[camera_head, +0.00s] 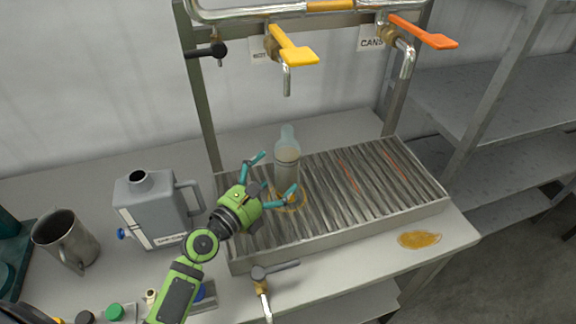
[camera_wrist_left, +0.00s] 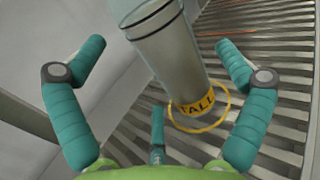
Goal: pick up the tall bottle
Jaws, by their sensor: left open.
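The tall bottle (camera_head: 287,160) is clear, narrow-necked and upright on the slatted metal drain tray (camera_head: 330,222). In the left wrist view the bottle (camera_wrist_left: 172,50) has a yellow band reading "TALL" near its base, beside a yellow ring marking (camera_wrist_left: 222,108) on the slats. My left gripper (camera_head: 275,172) is open, its teal fingers spread around the near side of the bottle. In the left wrist view the open fingers (camera_wrist_left: 160,65) stand on either side of the bottle, with gaps visible. My right gripper is not in view.
A grey jug (camera_head: 150,208) and a metal mug (camera_head: 66,240) stand left of the tray. Pipes with a yellow handle (camera_head: 292,45) and an orange handle (camera_head: 422,32) hang above it. A valve (camera_head: 262,282) is at the front. An amber puddle (camera_head: 419,240) lies at right.

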